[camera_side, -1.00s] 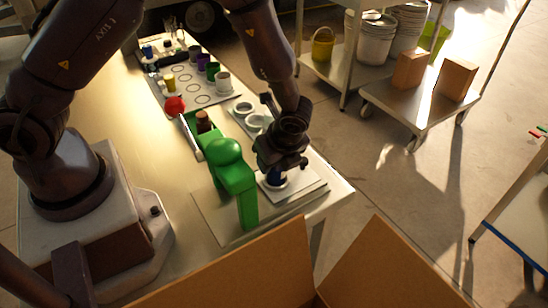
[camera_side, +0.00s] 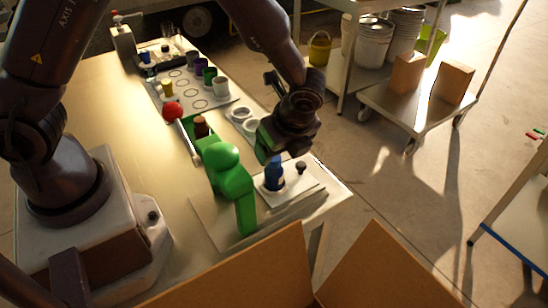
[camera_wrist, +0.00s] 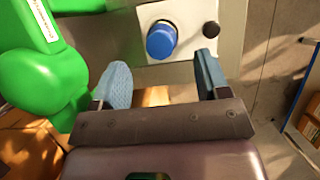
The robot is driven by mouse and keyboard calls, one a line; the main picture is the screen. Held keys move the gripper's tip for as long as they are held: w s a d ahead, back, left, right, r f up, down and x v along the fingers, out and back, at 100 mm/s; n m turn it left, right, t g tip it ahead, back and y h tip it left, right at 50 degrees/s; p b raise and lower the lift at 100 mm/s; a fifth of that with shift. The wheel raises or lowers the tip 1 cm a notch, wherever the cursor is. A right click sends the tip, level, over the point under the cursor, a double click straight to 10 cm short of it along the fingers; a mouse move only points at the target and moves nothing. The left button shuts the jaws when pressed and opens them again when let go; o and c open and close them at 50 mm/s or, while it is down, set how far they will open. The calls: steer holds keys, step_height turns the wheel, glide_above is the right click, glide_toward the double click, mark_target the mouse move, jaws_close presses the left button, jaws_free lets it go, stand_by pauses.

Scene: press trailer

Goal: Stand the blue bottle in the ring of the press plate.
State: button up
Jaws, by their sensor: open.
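The blue bottle (camera_side: 274,174) stands upright on the white press plate (camera_side: 296,184), beside the green press.
A black knob (camera_side: 301,167) rises from the plate's right part. A tray of cups (camera_side: 222,99) lies farther back. A cardboard box (camera_side: 250,270) stands in front.

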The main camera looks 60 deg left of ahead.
steer(key=s+a+r+n+t+h, duration=0.1)
steer(key=s+a+r+n, duration=0.2)
steer(key=r, duration=0.6)
steer(key=s+r+n+t+h, duration=0.1)
steer(key=s+r+n+h, duration=0.15)
steer(key=r+n, duration=0.45)
steer(key=s+a+r+n+t+h, duration=0.1)
steer(key=s+a+r+n+t, duration=0.2)
steer(key=s+r+n, duration=0.3)
steer(key=s+n, duration=0.2)
steer(key=s, duration=0.2)
steer(key=shift+s+r+t, duration=0.2)
steer(key=shift+r+t, duration=0.1)
steer(key=shift+r, duration=0.05)
